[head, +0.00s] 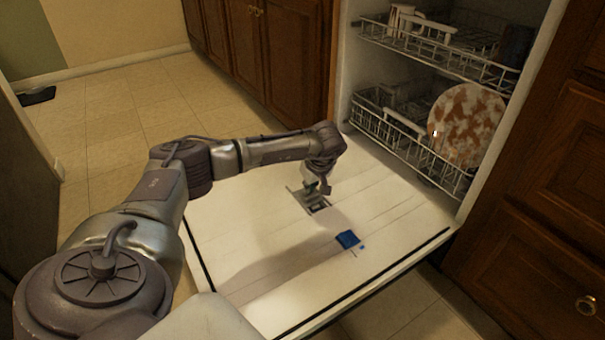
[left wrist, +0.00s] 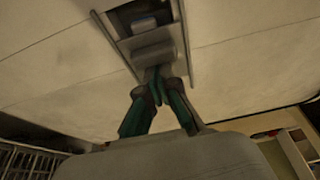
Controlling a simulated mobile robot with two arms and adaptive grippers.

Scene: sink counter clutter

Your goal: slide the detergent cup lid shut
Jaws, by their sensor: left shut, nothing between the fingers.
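The detergent cup (head: 318,206) is a small grey fitting set in the inner face of the open dishwasher door (head: 255,225). In the left wrist view the cup lid (left wrist: 154,55) is a grey piece between two side rails. My left gripper (head: 313,188) points down at the cup. In the left wrist view its green-lined fingers (left wrist: 157,82) are together and empty, at the lid's near edge; I cannot tell whether they touch it. My right gripper is out of view.
A blue piece (head: 347,239) lies on the door, right of and nearer than the cup. Two dish racks (head: 430,45) stand inside the dishwasher, with a brown-patterned plate (head: 466,125) in the lower one. Wooden cabinets (head: 540,230) flank it. The rest of the door is clear.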

